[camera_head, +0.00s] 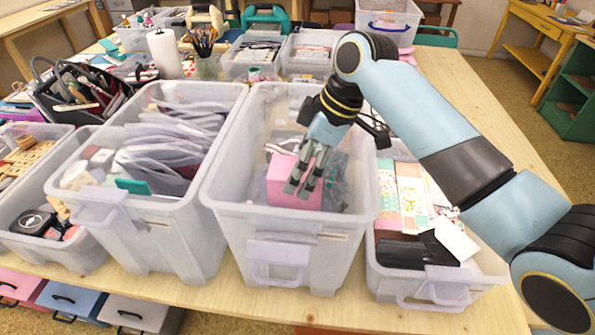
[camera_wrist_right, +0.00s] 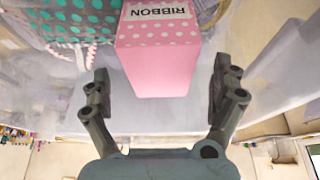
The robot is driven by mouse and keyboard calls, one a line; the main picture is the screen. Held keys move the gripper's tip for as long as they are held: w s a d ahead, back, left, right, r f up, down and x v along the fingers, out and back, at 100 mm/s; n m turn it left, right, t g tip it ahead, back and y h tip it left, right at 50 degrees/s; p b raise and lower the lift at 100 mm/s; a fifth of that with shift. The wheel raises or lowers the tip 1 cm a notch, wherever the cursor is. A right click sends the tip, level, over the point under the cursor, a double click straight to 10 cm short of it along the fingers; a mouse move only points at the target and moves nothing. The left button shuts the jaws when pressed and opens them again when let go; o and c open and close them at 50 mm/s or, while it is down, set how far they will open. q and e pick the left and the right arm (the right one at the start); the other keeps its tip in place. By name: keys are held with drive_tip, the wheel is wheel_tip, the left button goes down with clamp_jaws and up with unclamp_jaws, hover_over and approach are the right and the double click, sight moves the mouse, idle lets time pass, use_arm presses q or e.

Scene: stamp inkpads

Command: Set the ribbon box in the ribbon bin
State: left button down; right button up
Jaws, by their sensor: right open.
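The pink ribbon box (camera_head: 284,188) is inside the tall clear bin (camera_head: 275,222) in the middle of the table. In the right wrist view the box (camera_wrist_right: 158,62) shows white dots and a "RIBBON" label. My right gripper (camera_head: 310,182) reaches down into this bin, in front of part of the box in the head view. In the right wrist view its fingers (camera_wrist_right: 161,92) are spread, one to each side of the box's near end, with visible gaps. I cannot tell whether the box rests on the bin's floor. My left gripper is not in view.
A clear bin of grey packets (camera_head: 150,222) stands to the left. A lower bin with cards and dark pads (camera_head: 420,285) stands to the right. Dotted grey fabric (camera_wrist_right: 75,20) lies beside the box. The table's right side (camera_head: 470,95) is bare.

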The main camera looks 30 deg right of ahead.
drive_tip(key=v, duration=0.9)
drive_tip(key=shift+r, duration=0.15)
